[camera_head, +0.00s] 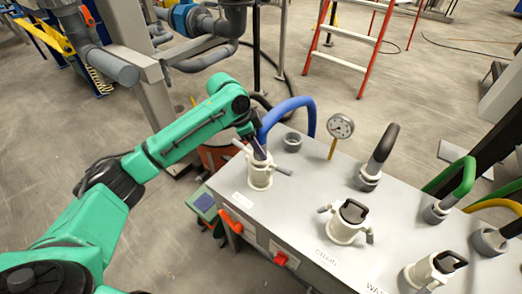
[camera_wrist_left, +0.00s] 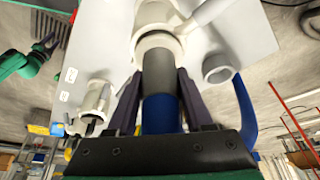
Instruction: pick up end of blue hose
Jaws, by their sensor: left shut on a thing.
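My left gripper (camera_head: 258,151) is at the white coupling (camera_head: 260,175) on the left end of the grey box's top. In the left wrist view, its dark fingers (camera_wrist_left: 160,95) are shut around the grey cuff (camera_wrist_left: 158,70) and blue part (camera_wrist_left: 160,114) of the blue hose end. The cuff's far end meets the white coupling (camera_wrist_left: 158,28); I cannot tell how deep it sits. The blue hose (camera_head: 290,105) arches up behind the gripper in the head view. A green arm with a dark end (camera_wrist_left: 45,46) shows small in the left wrist view, its jaws unclear.
The grey box (camera_head: 300,215) carries an empty grey socket (camera_head: 292,142), a pressure gauge (camera_head: 340,127), a black hose (camera_head: 383,145), a green hose (camera_head: 464,178) and other white couplings (camera_head: 347,220). Pipework (camera_head: 200,50) stands behind my left arm. A red ladder (camera_head: 345,35) stands behind the box.

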